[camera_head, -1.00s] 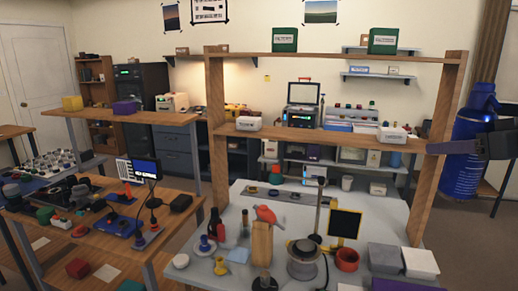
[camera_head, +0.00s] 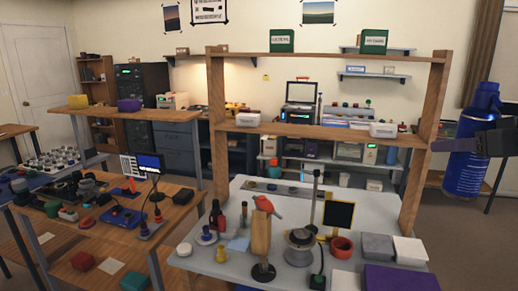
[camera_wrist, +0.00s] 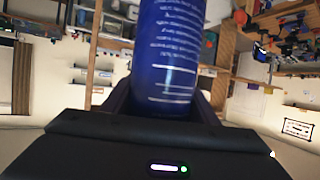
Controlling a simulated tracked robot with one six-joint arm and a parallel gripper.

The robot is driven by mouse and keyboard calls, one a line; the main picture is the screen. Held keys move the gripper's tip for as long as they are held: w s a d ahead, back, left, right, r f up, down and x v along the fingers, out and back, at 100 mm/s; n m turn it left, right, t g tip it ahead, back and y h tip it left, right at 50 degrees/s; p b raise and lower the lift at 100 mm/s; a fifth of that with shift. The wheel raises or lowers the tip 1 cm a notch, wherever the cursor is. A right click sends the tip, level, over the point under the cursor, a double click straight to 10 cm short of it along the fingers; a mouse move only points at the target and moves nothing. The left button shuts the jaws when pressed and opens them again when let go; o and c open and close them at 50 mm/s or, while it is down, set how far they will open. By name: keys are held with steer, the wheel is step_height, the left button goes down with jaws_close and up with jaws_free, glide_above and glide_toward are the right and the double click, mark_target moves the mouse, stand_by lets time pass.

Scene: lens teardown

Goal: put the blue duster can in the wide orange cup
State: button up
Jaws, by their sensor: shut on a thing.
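The blue duster can (camera_head: 464,160) is at the right of the head view, upright and in the air, with a darker blue nozzle top. My gripper (camera_head: 468,142) is shut on the can around its upper body. In the wrist view the can (camera_wrist: 168,50) fills the space between my fingers, with white print on its side. A wide orange-red cup (camera_head: 342,247) stands on the grey bench to the left of the can, well apart from it. Its opening faces up. My gripper is higher than the cup and to its right.
A black-faced panel with a yellow frame (camera_head: 340,215) stands behind the cup. A round grey device (camera_head: 298,248) is left of it. Grey and white boxes (camera_head: 410,251) and a purple box (camera_head: 398,279) lie to its right and front. A wooden shelf post (camera_head: 423,150) rises between can and bench.

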steer(key=d+f+m+g+h, duration=0.3)
steer(key=d+f+m+h, duration=0.65)
steer(key=d+f, duration=0.5)
steer(key=w+a+f, duration=0.5)
steer(key=a+f, duration=0.1)
steer(key=f, duration=0.2)
steer(key=w+a+f+n+t+y, duration=0.1)
steer(key=a+f, duration=0.4)
steer(key=a, duration=0.7)
steer(key=w+a+f+n+t+y, duration=0.1)
steer(key=a+f+n+y, duration=0.3)
steer(key=a, duration=0.9)
steer(key=w+a+f+n+t+y, duration=0.1)
steer(key=w+a+f+n+y, duration=0.2)
steer(key=a+f, duration=0.4)
steer(key=a, duration=0.5)
steer(key=shift+w+a+f, duration=0.2)
steer(key=shift+w+f, duration=0.05)
steer(key=shift+w, duration=0.05)
steer(key=shift+f, duration=0.1)
steer(key=s+f, duration=0.5)
steer(key=f, duration=0.1)
